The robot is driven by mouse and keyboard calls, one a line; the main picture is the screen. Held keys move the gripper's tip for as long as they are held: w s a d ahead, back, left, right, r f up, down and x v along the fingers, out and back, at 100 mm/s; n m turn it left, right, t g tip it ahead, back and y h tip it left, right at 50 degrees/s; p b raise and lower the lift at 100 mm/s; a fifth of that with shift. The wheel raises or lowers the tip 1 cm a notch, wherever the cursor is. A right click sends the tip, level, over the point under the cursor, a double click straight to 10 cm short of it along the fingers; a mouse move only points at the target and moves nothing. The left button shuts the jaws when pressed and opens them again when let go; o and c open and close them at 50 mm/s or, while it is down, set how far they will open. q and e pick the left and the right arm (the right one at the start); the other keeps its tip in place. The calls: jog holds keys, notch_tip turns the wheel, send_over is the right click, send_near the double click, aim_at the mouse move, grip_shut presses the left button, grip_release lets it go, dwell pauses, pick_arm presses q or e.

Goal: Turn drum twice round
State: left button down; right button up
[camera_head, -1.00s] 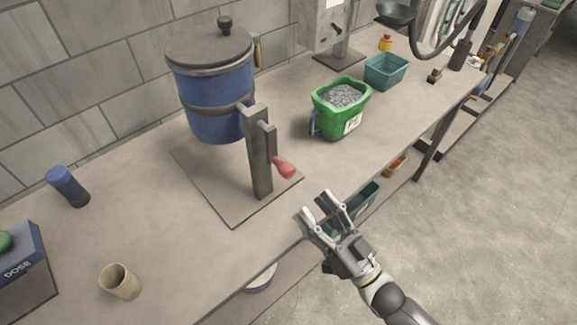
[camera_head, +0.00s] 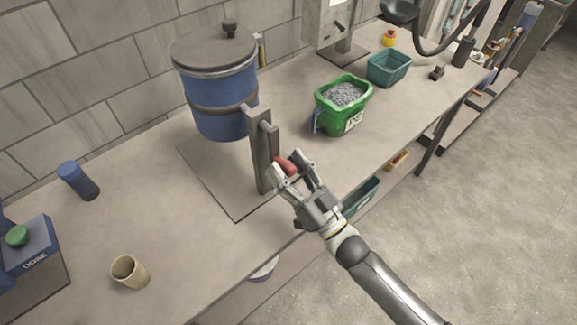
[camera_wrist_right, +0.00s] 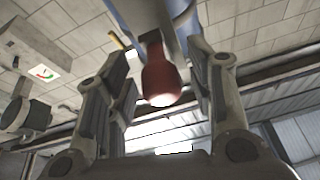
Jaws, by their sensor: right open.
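The blue drum (camera_head: 222,100) with a dark lid and knob stands upright, mounted on a grey post (camera_head: 262,155) over a flat base plate (camera_head: 222,192). A red crank handle (camera_head: 284,166) sticks out from the post's front. My right gripper (camera_head: 292,172) is open, with its fingers on either side of the red handle. In the right wrist view the red handle (camera_wrist_right: 160,75) lies between the two open fingers, with gaps visible beside it. My left gripper is not in view.
A green tub (camera_head: 342,105) of grey granules and a teal bin (camera_head: 388,68) stand to the right. A beige cup (camera_head: 130,271), a blue cylinder (camera_head: 78,180) and a DOSE box (camera_head: 38,254) with a green button are at left. The bench's front edge runs under my right arm.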

jog(key=shift+c, duration=0.5)
grip_shut()
jog(key=shift+s+m, duration=0.1)
jog(key=shift+m, duration=0.2)
jog(key=shift+s+a+r+m+t+h+p, duration=0.25)
jog(key=shift+s+a+m+h+p, duration=0.4)
jog(key=shift+m, duration=0.95)
jog(key=shift+s+a+r+m+t+h+p, duration=0.1)
jog(key=shift+a+r+m+t+h+p, duration=0.3)
jog(key=shift+m+h, duration=0.9)
jog(key=shift+s+a+r+m+t+h+p, duration=0.15)
jog(key=shift+s+a+m+h+p, duration=0.4)
jog(key=shift+m, duration=1.35)
jog(key=shift+w+a, duration=0.1)
jog(key=shift+w, duration=0.05)
